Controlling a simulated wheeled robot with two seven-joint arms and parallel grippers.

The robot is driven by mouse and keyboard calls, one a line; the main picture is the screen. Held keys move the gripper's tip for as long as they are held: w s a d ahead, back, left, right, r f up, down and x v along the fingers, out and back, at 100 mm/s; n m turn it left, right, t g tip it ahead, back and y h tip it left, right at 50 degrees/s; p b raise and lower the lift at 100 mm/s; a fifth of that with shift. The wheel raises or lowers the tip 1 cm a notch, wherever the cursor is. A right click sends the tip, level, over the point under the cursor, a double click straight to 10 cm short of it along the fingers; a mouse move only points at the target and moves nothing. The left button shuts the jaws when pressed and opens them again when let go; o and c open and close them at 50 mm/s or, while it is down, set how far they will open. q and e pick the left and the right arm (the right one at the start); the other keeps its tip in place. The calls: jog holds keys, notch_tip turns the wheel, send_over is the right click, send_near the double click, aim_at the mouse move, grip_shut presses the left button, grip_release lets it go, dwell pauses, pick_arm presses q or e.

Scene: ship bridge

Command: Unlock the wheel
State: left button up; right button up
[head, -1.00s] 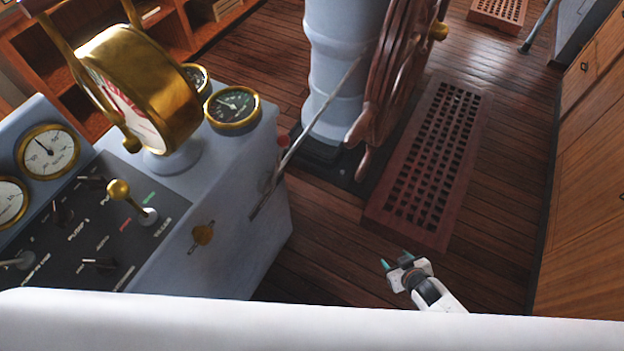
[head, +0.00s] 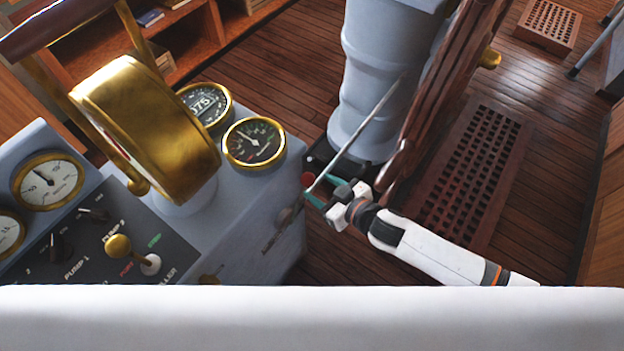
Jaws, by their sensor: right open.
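The wooden ship's wheel (head: 447,85) stands edge-on at the right of a pale blue-grey pedestal (head: 372,85). A thin metal rod (head: 372,117) slants from beside the pedestal down towards the side of the grey console. A small red knob (head: 307,180) shows close to the rod; I cannot tell what it is fixed to. My right gripper (head: 325,192) is open, its teal fingertips at the rod and just right of the red knob. I cannot tell whether they touch the rod. My left gripper is out of view.
The console (head: 235,205) with brass gauges, a brass telegraph (head: 150,125) and a brass-knobbed lever (head: 118,246) fills the left. A wooden grating (head: 480,170) lies on the plank floor beyond my right arm. Wooden shelves stand at the back left.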

aim_at(313, 183)
jog(key=shift+x, duration=2.1)
jog(key=shift+c, duration=0.5)
grip_shut()
